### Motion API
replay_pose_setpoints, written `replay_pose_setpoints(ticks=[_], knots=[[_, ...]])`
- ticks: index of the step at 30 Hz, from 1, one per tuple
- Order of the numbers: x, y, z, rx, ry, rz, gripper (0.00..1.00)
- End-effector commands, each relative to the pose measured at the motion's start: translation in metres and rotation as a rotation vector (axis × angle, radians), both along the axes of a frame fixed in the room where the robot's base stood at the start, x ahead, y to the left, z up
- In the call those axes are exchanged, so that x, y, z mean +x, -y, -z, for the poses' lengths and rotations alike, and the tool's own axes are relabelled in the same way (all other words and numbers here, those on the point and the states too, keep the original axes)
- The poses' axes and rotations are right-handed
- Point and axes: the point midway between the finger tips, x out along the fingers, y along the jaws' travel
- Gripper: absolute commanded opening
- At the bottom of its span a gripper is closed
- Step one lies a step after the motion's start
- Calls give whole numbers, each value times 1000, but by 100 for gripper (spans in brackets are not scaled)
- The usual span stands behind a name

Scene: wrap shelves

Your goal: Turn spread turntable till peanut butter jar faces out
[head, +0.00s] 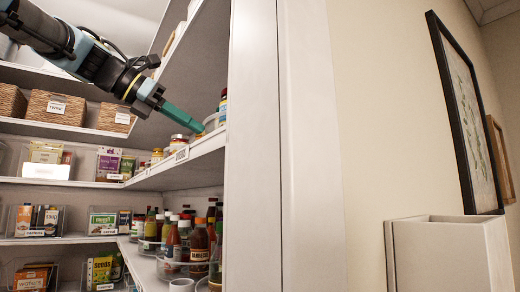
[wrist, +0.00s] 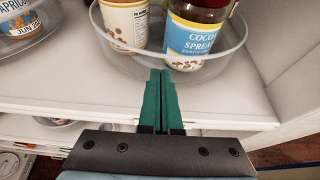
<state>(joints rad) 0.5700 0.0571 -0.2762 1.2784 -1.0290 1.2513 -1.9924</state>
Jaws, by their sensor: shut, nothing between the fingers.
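The spread turntable (wrist: 236,48) is a clear round tray with a raised rim on the shelf. At its front right stands a dark jar with a blue and white label reading "COCOA SPREAD" (wrist: 195,38). To its left is a jar with a pale label and brown pictures low on it (wrist: 125,22); its name is out of frame, so I cannot tell whether it is peanut butter. My gripper (wrist: 160,73) is shut and empty, its green fingertips at the tray's front rim; I cannot tell whether they touch. In the head view my gripper (head: 203,128) reaches the upper shelf, by the tray (head: 212,120).
Another clear round container (wrist: 28,45) with an apricot label stands to the left. The white shelf edge (wrist: 70,112) runs below my fingers. A white side panel (wrist: 290,45) closes the right side. Sauce bottles (head: 200,243) crowd the shelf below.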

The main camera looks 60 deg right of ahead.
Motion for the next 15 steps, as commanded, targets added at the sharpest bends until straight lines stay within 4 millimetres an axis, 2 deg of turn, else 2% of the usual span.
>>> replay_pose_setpoints(ticks=[15], knots=[[-22,-5,0,0,1,0,0]])
